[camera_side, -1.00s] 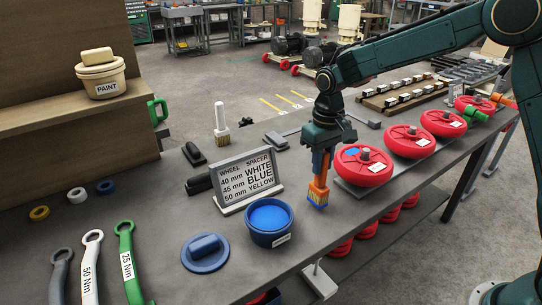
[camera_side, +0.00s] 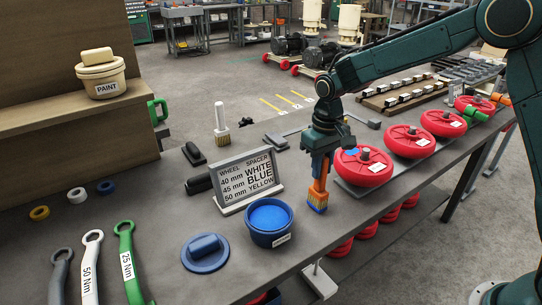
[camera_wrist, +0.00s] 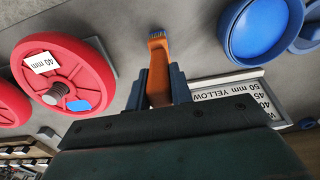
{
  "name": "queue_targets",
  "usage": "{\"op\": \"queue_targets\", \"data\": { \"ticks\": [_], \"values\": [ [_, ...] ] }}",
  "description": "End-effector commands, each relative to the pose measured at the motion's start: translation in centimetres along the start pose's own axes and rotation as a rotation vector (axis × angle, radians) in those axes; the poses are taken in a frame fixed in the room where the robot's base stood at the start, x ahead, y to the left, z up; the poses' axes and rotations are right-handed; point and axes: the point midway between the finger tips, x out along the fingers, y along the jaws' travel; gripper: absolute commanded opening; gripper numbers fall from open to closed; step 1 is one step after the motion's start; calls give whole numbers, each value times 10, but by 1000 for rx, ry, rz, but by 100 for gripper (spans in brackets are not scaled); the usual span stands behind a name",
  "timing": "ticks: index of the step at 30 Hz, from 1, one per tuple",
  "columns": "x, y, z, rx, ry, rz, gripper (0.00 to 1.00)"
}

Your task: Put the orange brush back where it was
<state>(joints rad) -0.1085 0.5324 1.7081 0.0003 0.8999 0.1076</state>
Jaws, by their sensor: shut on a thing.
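The orange brush (camera_side: 318,190) hangs upright, bristles down, in my gripper (camera_side: 320,165). Its bristle tip is blue, and it is at or just above the bench between the blue paint pot and the nearest red wheel; I cannot tell whether it touches. In the wrist view the orange brush (camera_wrist: 157,55) shows between the two jaws of my gripper (camera_wrist: 157,85), which are shut on its handle. The open pot of blue paint (camera_side: 270,222) stands to the left of the brush. A white-handled brush (camera_side: 221,125) stands bristles down further back on the bench.
A wheel and spacer sign (camera_side: 247,180) stands behind the pot. A blue lid (camera_side: 205,252) lies to the left. Several red wheels (camera_side: 363,168) line the right; the nearest has a blue paint patch. Torque wrenches (camera_side: 127,262) and coloured rings (camera_side: 77,195) lie at the left.

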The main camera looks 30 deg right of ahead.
Motion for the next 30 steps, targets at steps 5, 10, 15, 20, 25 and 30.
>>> {"op": "queue_targets", "data": {
  "ticks": [5, 10, 15, 20, 25, 30],
  "values": [
    [0, 0, 0, 0, 1, 0, 0],
    [0, 0, 0, 0, 1, 0, 0],
    [2, 0, 0, 0, 1, 0, 0],
    [2, 0, 0, 0, 1, 0, 0],
    [2, 0, 0, 0, 1, 0, 45],
    [2, 0, 0, 0, 1, 0, 47]
  ]
}}
